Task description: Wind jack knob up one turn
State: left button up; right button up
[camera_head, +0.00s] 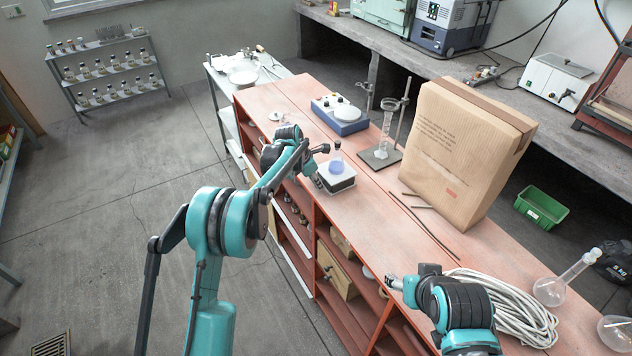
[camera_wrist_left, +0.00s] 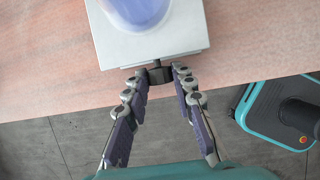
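The jack (camera_head: 338,185) stands at the near edge of the red bench. A flask with blue liquid (camera_head: 336,165) stands on its white top plate. In the left wrist view the plate (camera_wrist_left: 150,50) shows with the base of the flask (camera_wrist_left: 138,8). The dark jack knob (camera_wrist_left: 160,75) sticks out from the plate's near side. My left gripper (camera_head: 314,179) is beside the jack. Its fingertips (camera_wrist_left: 159,74) lie on both sides of the knob and appear closed against it. My right gripper (camera_head: 394,283) is over the bench's near edge; its fingers are too small to read.
Thin rods (camera_head: 425,222) lie in front of the box. Coiled white cable (camera_head: 515,312) and a glass flask (camera_head: 551,290) are at the right.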

pick_arm(q)
grip_shut()
jog(key=shift+s+d+f+t+y+b, duration=0.1)
jog(key=shift+s+d+t+y+b, duration=0.1)
jog(key=shift+t+y+b, duration=0.45)
jog(key=shift+m+t, duration=0.3)
jog(key=shift+t, duration=0.15)
jog(key=shift+a, duration=0.1)
jog(key=o, duration=0.9)
grip_release()
jog(key=v, duration=1.2)
